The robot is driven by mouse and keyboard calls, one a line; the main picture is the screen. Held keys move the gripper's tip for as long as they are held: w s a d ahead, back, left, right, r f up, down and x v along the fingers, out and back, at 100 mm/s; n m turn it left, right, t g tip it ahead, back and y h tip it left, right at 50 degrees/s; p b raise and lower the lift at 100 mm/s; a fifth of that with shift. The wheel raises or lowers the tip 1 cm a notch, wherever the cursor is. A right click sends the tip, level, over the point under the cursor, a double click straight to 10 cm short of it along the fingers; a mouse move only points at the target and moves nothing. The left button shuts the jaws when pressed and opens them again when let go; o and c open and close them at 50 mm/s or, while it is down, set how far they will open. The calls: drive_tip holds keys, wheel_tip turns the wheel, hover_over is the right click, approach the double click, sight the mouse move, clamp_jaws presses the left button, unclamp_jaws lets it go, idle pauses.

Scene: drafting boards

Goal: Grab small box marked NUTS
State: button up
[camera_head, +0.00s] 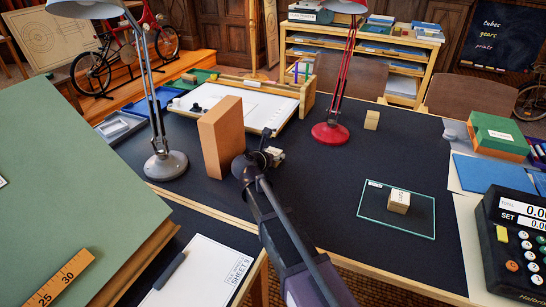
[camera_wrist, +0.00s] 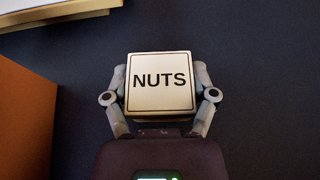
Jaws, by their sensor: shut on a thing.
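The small box marked NUTS (camera_wrist: 160,100) has a pale top with black lettering and sits in the wrist view between the two fingers of my gripper (camera_wrist: 160,98). The fingers are shut on its left and right sides. In the head view my gripper (camera_head: 264,154) is over the dark tabletop, just right of a tall orange-brown block (camera_head: 222,138). The box is mostly hidden there by my arm and gripper. I cannot tell whether it touches the table.
A plain wooden block (camera_head: 371,120) stands near the red lamp base (camera_head: 330,133). A grey lamp base (camera_head: 166,165) is left of the tall block.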

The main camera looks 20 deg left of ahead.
sight(273, 151)
wheel_tip(273, 151, up, 3)
drive_tip(key=p, duration=0.3)
drive_tip(key=shift+r+p, duration=0.2)
drive_tip(key=shift+p, duration=0.1)
drive_tip(key=s+d, duration=0.3)
drive_tip(key=d, duration=0.1)
drive_tip(key=s+d+r+p, duration=0.1)
drive_tip(key=s+d, duration=0.2)
drive_tip(key=d, duration=0.1)
drive_tip(key=s+d, duration=0.4)
drive_tip(key=shift+d+r, duration=0.25)
drive_tip(key=shift+r+p, duration=0.1)
drive_tip(key=shift+p, duration=0.2)
